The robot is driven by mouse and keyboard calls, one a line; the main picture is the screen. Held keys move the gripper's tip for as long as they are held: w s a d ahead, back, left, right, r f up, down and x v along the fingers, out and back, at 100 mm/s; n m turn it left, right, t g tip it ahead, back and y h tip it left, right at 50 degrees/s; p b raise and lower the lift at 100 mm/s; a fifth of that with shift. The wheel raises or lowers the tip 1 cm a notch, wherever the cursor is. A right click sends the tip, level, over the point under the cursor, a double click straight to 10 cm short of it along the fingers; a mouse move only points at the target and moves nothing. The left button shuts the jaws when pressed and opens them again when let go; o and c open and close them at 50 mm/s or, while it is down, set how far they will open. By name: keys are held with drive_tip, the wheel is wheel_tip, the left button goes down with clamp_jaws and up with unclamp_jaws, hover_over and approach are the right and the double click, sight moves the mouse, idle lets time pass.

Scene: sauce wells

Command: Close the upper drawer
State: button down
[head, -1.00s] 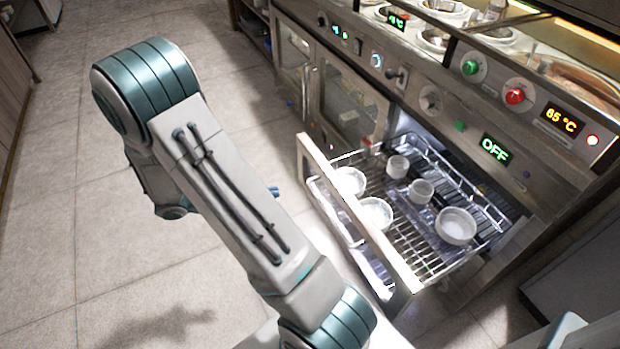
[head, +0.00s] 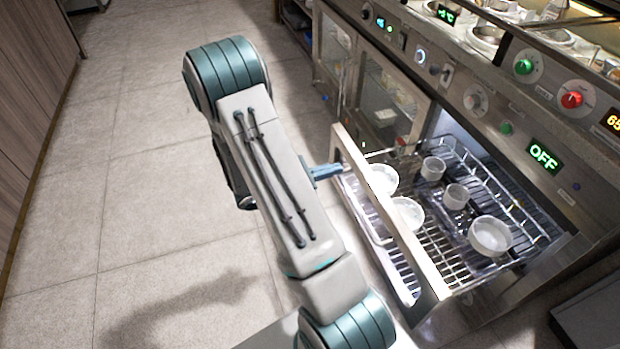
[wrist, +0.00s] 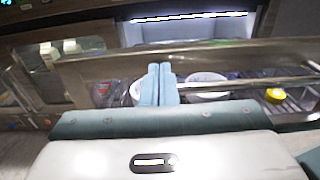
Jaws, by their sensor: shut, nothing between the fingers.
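The upper drawer (head: 388,214) is pulled out from the steel counter in the head view. It is a wire-rack drawer with a pale front panel, and it holds several white bowls and cups. My gripper (head: 342,168) is at the outer side of the drawer front, near its far end, partly hidden behind my arm. In the wrist view the two blue fingers of my gripper (wrist: 158,68) are together and empty, pointing at the drawer front. I cannot tell whether the fingertips touch the panel.
The counter (head: 470,100) has knobs, a green OFF display (head: 543,156) and sauce wells on top. Glass-door cabinets (head: 388,98) stand beyond the drawer. The tiled floor (head: 140,190) at the left is clear.

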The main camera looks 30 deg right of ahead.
sight(354, 164)
drive_tip(key=shift+b+x, duration=0.3)
drive_tip(key=shift+x, duration=1.35)
